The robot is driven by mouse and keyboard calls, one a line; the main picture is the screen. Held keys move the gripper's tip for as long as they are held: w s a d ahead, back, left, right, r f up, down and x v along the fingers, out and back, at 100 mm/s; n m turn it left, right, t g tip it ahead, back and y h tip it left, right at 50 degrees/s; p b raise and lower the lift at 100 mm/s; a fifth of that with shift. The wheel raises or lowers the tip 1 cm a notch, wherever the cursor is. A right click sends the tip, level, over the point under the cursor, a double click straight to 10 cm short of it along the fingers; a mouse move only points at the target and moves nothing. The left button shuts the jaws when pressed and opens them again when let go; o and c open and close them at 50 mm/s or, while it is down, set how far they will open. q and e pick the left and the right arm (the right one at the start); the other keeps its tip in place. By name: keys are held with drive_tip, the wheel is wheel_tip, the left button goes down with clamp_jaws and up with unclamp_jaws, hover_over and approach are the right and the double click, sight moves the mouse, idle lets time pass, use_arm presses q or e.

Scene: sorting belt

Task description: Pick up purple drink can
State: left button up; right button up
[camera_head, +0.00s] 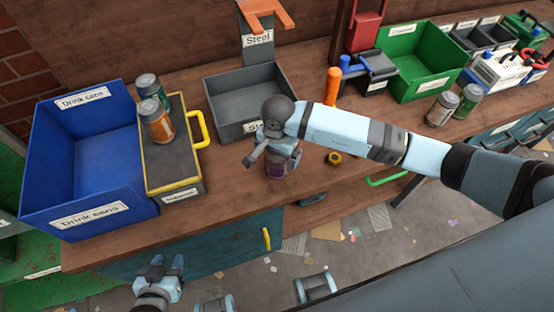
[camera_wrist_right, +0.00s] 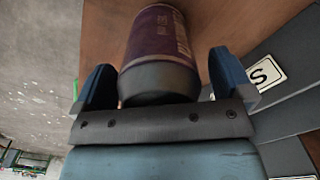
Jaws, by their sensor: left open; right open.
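The purple drink can (camera_head: 276,170) stands on the wooden bench, in front of the grey steel bin and partly hidden by my right gripper. In the right wrist view the purple can (camera_wrist_right: 160,45) lies between the two blue fingers of my right gripper (camera_wrist_right: 170,85), with its grey end close to the palm. Gaps show beside the can, so the fingers are apart around it. In the head view my right gripper (camera_head: 272,152) is over the can. My left gripper (camera_head: 160,268) is open and empty, low in front of the bench.
A blue bin labelled Drink cans (camera_head: 60,165) stands at the left. The grey steel bin (camera_head: 215,95) is behind. An orange cylinder (camera_head: 332,86) and more cans (camera_head: 441,108) are rightward.

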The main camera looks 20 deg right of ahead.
drive_tip(key=c, duration=1)
drive_tip(key=shift+r, duration=0.1)
